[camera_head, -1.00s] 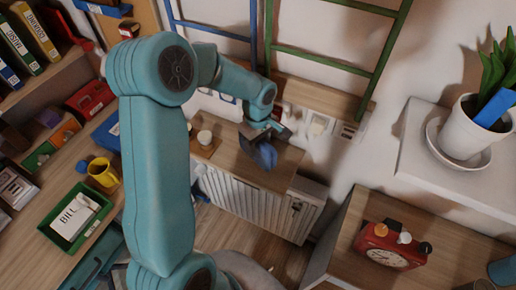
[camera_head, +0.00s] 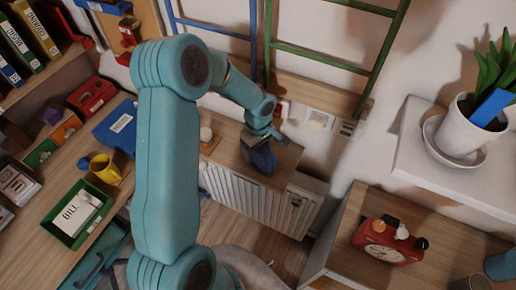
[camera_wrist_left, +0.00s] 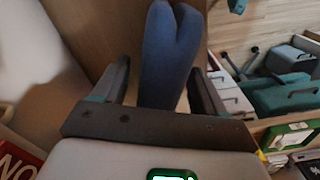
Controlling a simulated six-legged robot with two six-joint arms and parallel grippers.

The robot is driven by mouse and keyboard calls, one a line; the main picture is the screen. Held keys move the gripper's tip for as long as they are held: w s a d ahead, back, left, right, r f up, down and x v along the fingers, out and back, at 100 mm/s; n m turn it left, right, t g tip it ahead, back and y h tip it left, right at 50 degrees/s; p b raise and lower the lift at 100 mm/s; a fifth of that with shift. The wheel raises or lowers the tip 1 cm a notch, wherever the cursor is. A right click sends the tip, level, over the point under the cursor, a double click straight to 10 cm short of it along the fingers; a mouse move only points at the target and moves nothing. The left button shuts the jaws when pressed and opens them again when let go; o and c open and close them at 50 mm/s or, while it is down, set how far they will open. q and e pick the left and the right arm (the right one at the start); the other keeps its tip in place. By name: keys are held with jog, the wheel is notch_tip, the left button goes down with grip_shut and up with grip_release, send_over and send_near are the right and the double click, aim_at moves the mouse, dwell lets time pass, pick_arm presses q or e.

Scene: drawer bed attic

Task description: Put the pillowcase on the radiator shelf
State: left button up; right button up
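The pillowcase (camera_head: 260,155) is a dark blue folded cloth over the right part of the wooden radiator shelf (camera_head: 228,147). It looks to be touching the shelf top, but the contact is not clear. My left gripper (camera_head: 264,133) is directly above it. In the left wrist view the pillowcase (camera_wrist_left: 168,55) stands up between the two spread fingers of my left gripper (camera_wrist_left: 163,80), with narrow gaps showing beside it. My right gripper is not in view.
A blue ladder (camera_head: 212,31) and a green ladder (camera_head: 387,50) lean on the wall behind. A cabinet with a red clock (camera_head: 388,243) is at right, and a desk with a green tray (camera_head: 78,215) at left.

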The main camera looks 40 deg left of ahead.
pick_arm(q)
jog(key=shift+r+p, duration=0.3)
jog(key=shift+p, duration=0.05)
jog(key=shift+w+a+r, duration=0.1)
jog(key=shift+r, duration=0.25)
notch_tip(320, 180, up, 10)
jog(key=shift+r+b, duration=0.1)
jog(key=shift+b, duration=0.6)
jog(key=shift+r, duration=0.45)
